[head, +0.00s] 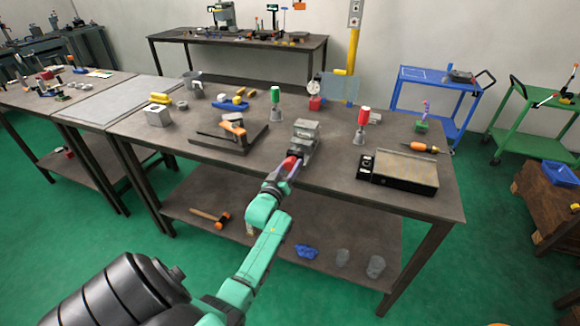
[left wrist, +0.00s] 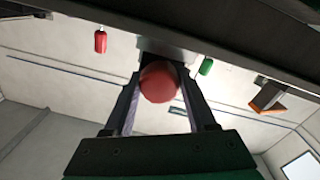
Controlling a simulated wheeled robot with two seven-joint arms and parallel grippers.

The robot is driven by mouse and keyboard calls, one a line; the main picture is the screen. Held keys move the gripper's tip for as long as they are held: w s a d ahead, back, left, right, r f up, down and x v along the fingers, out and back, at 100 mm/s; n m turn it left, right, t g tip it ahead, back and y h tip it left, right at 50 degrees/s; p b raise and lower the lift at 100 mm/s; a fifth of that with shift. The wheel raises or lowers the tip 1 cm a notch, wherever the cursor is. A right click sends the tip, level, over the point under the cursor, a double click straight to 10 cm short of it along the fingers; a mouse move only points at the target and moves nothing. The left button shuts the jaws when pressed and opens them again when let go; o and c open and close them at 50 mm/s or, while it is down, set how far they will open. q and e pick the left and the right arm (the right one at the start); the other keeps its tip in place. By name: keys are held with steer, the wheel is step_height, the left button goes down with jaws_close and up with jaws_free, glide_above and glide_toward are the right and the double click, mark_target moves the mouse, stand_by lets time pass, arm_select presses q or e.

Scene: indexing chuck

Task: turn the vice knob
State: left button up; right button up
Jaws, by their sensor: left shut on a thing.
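The grey vice (head: 305,138) sits on the workbench, near its front edge. Its round red knob (head: 289,163) faces me at the front. My left gripper (head: 293,170) reaches up to the knob from below and is shut on it. In the left wrist view the red knob (left wrist: 158,82) lies between the two fingers, and the vice body shows as a pale block behind it. The knob's turn angle cannot be told. My right gripper is not in view.
On the bench (head: 270,180), an orange-topped fixture (head: 233,130) stands left of the vice. A red-topped cone (head: 362,122) and a black-edged plate (head: 400,170) are to its right. A screwdriver (head: 420,147) lies farther right. A lower shelf (head: 275,225) holds a hammer.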

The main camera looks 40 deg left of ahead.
arm_select(q)
steer(key=m, duration=0.3)
steer(key=shift+f+m, duration=0.15)
steer(key=shift+m, duration=0.25)
steer(key=m, duration=0.3)
steer(key=shift+m+b, duration=0.3)
steer(key=shift+b, duration=0.1)
steer(key=m+b, duration=0.1)
steer(key=m, duration=0.2)
steer(key=shift+m, duration=0.4)
steer(key=m+b, duration=0.1)
steer(key=m, duration=0.3)
steer(key=shift+g+b, duration=0.3)
steer(key=shift+b, duration=0.1)
steer(key=m+b, duration=0.2)
steer(key=m, duration=0.2)
steer(key=shift+m, duration=0.4)
steer(key=m+b, duration=0.1)
steer(key=m, duration=0.2)
steer(key=m+b, duration=0.1)
steer(key=m, duration=0.2)
steer(key=shift+m+y, duration=0.3)
steer(key=shift+m, duration=1.7)
